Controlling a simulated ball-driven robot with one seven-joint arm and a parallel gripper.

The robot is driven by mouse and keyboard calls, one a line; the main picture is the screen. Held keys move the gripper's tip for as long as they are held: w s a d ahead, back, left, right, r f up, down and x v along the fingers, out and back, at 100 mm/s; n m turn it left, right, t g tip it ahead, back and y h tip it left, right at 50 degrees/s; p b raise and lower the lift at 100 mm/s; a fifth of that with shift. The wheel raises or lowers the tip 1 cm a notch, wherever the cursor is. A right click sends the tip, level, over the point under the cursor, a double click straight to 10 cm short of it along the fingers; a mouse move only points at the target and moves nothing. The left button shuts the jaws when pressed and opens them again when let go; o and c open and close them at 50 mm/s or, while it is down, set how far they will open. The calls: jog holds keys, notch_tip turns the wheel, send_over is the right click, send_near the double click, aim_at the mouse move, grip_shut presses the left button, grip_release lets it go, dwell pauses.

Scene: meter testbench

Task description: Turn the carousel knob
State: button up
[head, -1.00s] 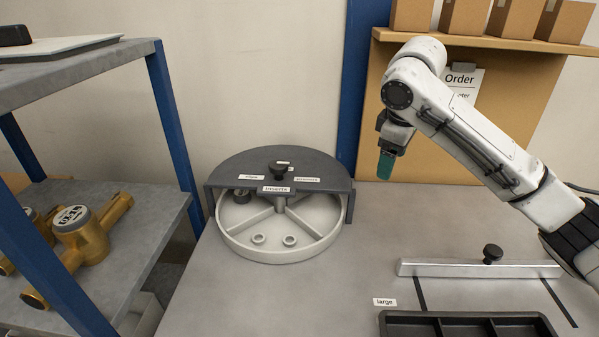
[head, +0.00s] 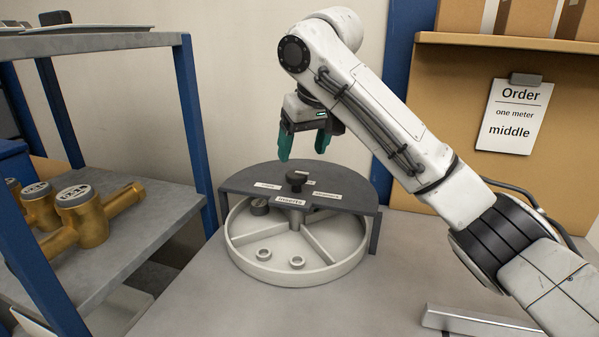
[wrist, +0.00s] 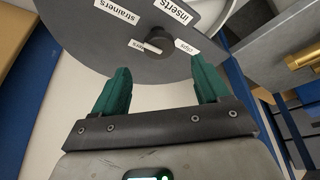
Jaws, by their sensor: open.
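The carousel (head: 298,262) is a round light-grey tray with divided sections, standing on the bench under a dark grey half cover (head: 345,188). The black carousel knob (head: 296,179) stands up from the cover, among white labels. One label in front reads inserts. My gripper (head: 303,158) has green fingers, is open and empty, and hangs above the back of the cover, higher than the knob. In the wrist view the knob (wrist: 158,40) lies ahead of the gap between the spread fingers (wrist: 160,85), apart from them.
Small ring parts (head: 264,254) lie in the carousel's front sections. A shelf (head: 130,220) with brass meters (head: 82,215) stands at the left. A blue post and an order board (head: 514,116) reading "one meter middle" are behind. A metal bar (head: 475,322) lies at the lower right.

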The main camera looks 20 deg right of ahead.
aim_at(296, 173)
jog(key=x, duration=0.7)
jog(key=shift+r, duration=0.1)
jog(key=shift+c, duration=0.2)
jog(key=c, duration=1)
